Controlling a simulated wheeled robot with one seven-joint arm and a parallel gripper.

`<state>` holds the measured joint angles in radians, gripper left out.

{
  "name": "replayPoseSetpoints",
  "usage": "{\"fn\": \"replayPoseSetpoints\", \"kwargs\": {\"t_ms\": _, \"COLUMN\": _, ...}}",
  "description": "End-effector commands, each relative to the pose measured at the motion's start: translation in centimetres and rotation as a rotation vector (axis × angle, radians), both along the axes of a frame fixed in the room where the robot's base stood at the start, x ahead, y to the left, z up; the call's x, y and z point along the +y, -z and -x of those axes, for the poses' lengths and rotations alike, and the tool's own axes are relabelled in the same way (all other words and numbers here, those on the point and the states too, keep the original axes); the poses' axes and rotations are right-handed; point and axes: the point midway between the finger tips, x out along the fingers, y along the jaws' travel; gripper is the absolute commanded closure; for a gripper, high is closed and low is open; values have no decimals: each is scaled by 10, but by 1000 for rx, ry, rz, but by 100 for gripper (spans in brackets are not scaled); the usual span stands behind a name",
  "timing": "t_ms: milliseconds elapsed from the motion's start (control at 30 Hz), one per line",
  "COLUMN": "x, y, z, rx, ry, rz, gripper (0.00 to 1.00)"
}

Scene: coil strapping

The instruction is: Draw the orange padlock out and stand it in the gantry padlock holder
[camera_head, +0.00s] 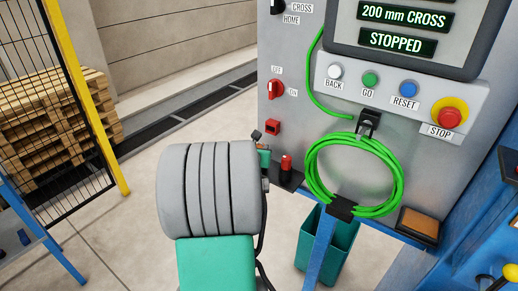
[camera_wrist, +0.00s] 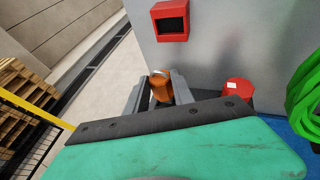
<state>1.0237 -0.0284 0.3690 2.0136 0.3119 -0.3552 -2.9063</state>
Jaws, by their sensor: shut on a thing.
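The orange padlock (camera_wrist: 161,89) is between the two grey fingers of my gripper (camera_wrist: 158,84) in the wrist view. Its pale metal shackle points up and away. My gripper is shut on it; the teal and black housing in front hides its lower part. A red square holder with a dark opening (camera_head: 273,127) is on the grey panel, and also shows in the wrist view (camera_wrist: 171,20), apart from the padlock. No label is readable on it, so I cannot tell whether it is the gantry holder.
A red-topped item (camera_head: 286,164) stands on a dark base beside my wrist, and a red object (camera_wrist: 238,92) shows right of my gripper. A green coil (camera_head: 355,175) hangs on the panel, above a teal bin (camera_head: 340,246). A red OFF/ON switch (camera_head: 274,89) sits above the holder.

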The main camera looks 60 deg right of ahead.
Motion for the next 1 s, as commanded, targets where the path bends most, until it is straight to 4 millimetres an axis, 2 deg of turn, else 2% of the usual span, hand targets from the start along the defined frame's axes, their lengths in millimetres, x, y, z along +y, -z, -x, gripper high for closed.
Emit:
{"fn": "replayPoseSetpoints", "kwargs": {"t_ms": 933, "x": 0, "y": 29, "z": 0, "rx": 0, "ry": 0, "rz": 1, "gripper": 100}}
{"fn": "replayPoseSetpoints", "kwargs": {"t_ms": 967, "x": 0, "y": 28, "z": 0, "rx": 0, "ry": 0, "rz": 2, "gripper": 69}}
{"fn": "replayPoseSetpoints", "kwargs": {"t_ms": 1000, "x": 0, "y": 28, "z": 0, "rx": 0, "ry": 0, "rz": 1, "gripper": 66}}
